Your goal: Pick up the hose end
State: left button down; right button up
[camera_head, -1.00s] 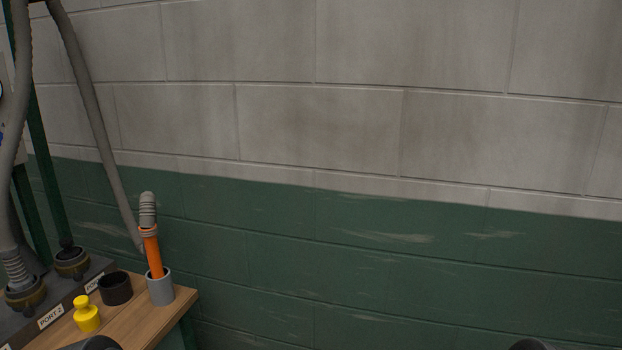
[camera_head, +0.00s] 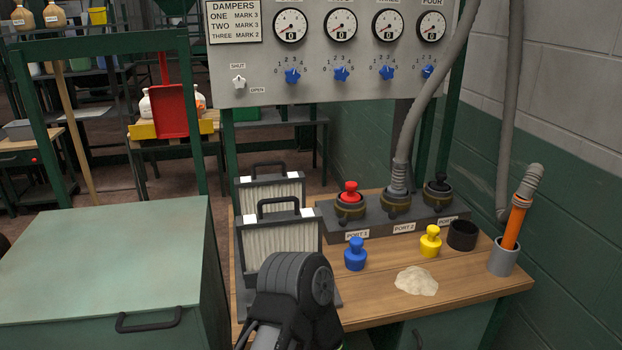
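The hose end is an orange tube (camera_head: 514,222) with a grey ribbed cuff (camera_head: 530,181) on top. It stands, leaning slightly right, in a grey cup (camera_head: 503,258) at the right end of the wooden bench. A grey hose (camera_head: 503,130) comes down from above and passes behind it; where they join is hard to see. A black and grey part of my own arm rises at the bottom middle, well left of the hose end. No fingertips of either gripper show. The bottom of the orange tube is hidden inside the cup.
Blue (camera_head: 355,254) and yellow (camera_head: 430,242) plugs, a black cup (camera_head: 462,236) and a pale powder heap (camera_head: 416,281) are on the bench (camera_head: 460,287). A second hose (camera_head: 432,95) sits in port 2. Pleated filters (camera_head: 279,240) stand left. The wall is close on the right.

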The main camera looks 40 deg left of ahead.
aim_at(397, 189)
jog(key=u, duration=1.05)
jog(key=l+u, duration=0.15)
jog(key=u, duration=0.25)
jog(key=i+l+u, duration=0.1)
jog(key=l+u, duration=0.35)
jog(key=u, duration=0.3)
jog(key=l+u, duration=0.2)
jog(key=u, duration=0.2)
jog(key=l+u, duration=0.1)
jog(key=l, duration=0.3)
jog(key=k+l+u, duration=0.1)
jog(key=l, duration=0.25)
jog(key=k+l, duration=0.1)
jog(key=l, duration=0.25)
jog(key=k+l+u, duration=0.15)
jog(key=l, duration=0.25)
